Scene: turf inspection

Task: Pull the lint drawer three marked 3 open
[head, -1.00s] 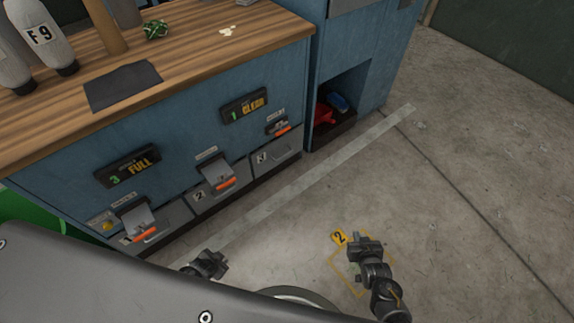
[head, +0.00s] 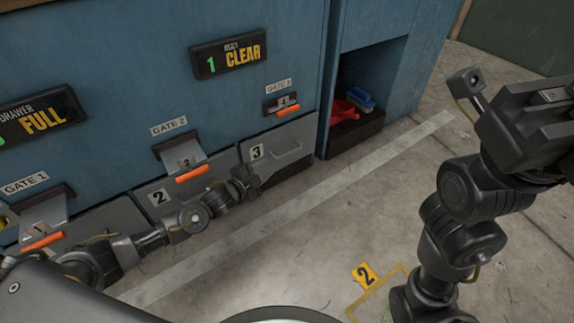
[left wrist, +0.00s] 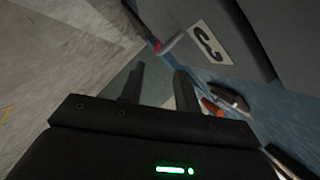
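Lint drawer three (head: 272,160) is a grey front with a white "3" label and a grey bar handle (head: 287,153), low on the blue cabinet. It looks shut. In the left wrist view its face (left wrist: 245,45) and label fill the upper right. My left gripper (head: 250,181) is just in front of the drawer's lower left part, left of and below the handle. Its two fingers (left wrist: 157,88) stand apart with nothing between them. My right gripper (head: 540,120) is raised at the right, far from the drawer; its finger gap is not clear.
Drawer two (head: 150,213) and gates with orange-tipped levers (head: 193,173) lie to the left. Gate 3 (head: 282,104) is above drawer three. An open cubby (head: 362,125) with red and blue items is at right.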

